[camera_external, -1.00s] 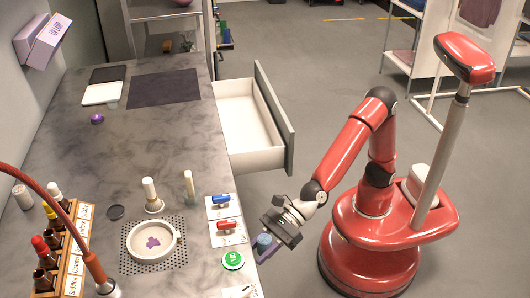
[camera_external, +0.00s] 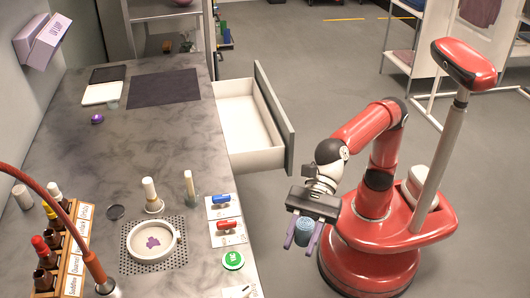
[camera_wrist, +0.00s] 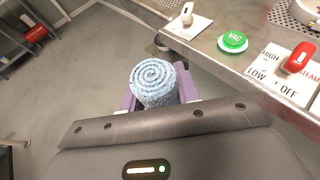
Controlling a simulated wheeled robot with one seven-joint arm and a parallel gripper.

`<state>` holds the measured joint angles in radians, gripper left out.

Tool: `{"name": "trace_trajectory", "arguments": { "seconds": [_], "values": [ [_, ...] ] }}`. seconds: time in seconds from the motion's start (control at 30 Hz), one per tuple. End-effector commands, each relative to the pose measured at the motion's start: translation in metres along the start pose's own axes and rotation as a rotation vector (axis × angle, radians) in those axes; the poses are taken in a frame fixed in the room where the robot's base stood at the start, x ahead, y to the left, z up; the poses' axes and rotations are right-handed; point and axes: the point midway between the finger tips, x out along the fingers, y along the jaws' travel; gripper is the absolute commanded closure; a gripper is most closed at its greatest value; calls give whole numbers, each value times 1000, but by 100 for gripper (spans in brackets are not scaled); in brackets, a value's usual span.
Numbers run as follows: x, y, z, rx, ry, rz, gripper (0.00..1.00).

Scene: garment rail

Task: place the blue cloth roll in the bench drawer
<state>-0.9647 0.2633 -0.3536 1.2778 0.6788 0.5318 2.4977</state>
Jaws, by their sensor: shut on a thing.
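The blue cloth roll (camera_external: 304,232) is held between the purple fingers of my gripper (camera_external: 303,236), off the bench's right side and above the floor. In the wrist view the roll (camera_wrist: 154,82) shows its spiral end between the two fingers (camera_wrist: 154,98). The bench drawer (camera_external: 240,120) stands pulled out from the bench's right side, with a pale empty-looking inside and a grey front. My gripper is nearer the camera than the drawer and to its right, well apart from it.
The bench top (camera_external: 110,165) lies left of my gripper. Its near right edge carries a blue switch (camera_external: 221,199), a red switch (camera_external: 227,225) and a green button (camera_external: 233,260). A white round dish (camera_external: 152,240) sits on a perforated plate. The floor between drawer and arm is clear.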

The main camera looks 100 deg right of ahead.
Motion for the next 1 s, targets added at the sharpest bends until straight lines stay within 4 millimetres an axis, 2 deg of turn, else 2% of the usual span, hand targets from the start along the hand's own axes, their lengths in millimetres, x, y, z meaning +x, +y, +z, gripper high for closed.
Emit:
{"name": "trace_trajectory", "arguments": {
  "seconds": [0.03, 0.17, 0.37, 0.4, 0.5, 0.77, 0.87, 1.0],
  "values": [
    [-1, -17, 6, 7, 0, -24, 89],
    [-5, -62, 17, 34, 1, -90, 89],
    [-23, -158, 37, 89, 1, -230, 89],
    [-29, -178, 40, 101, 0, -260, 89],
    [-43, -221, 45, 128, 1, -321, 89],
    [-81, -309, 50, 185, 2, -455, 89],
    [-99, -344, 48, 208, 2, -513, 89],
    [-134, -403, 40, 250, 3, -617, 89]
  ]
}}
